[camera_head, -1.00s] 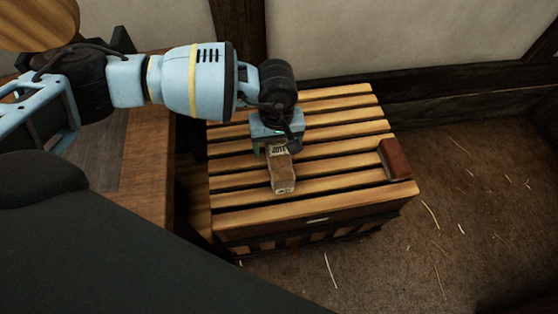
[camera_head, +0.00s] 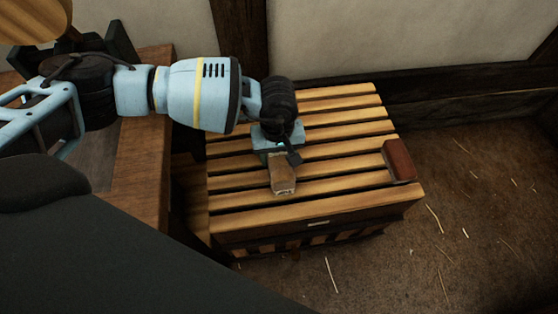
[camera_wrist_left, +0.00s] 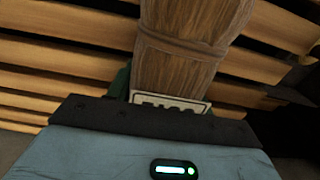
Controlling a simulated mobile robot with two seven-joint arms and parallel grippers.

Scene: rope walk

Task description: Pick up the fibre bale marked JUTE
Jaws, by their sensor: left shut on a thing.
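The fibre bale (camera_head: 283,175) is a small brown block on the slatted crate top. In the left wrist view the bale (camera_wrist_left: 180,60) shows wood-like brown streaks, a band around it and a pale label (camera_wrist_left: 170,103) at its near end. The label is partly covered by my gripper, so its word cannot be read fully. My left gripper (camera_head: 279,154) is over the bale's far end, shut on it. I cannot tell whether the bale is clear of the slats. My right gripper is not in view.
The slatted wooden crate (camera_head: 317,208) stands on a straw-strewn floor. A red-brown block (camera_head: 398,160) lies at its right edge. A wooden table (camera_head: 142,165) stands to the left. A wall with dark beams is behind. The slats between the bale and the block are clear.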

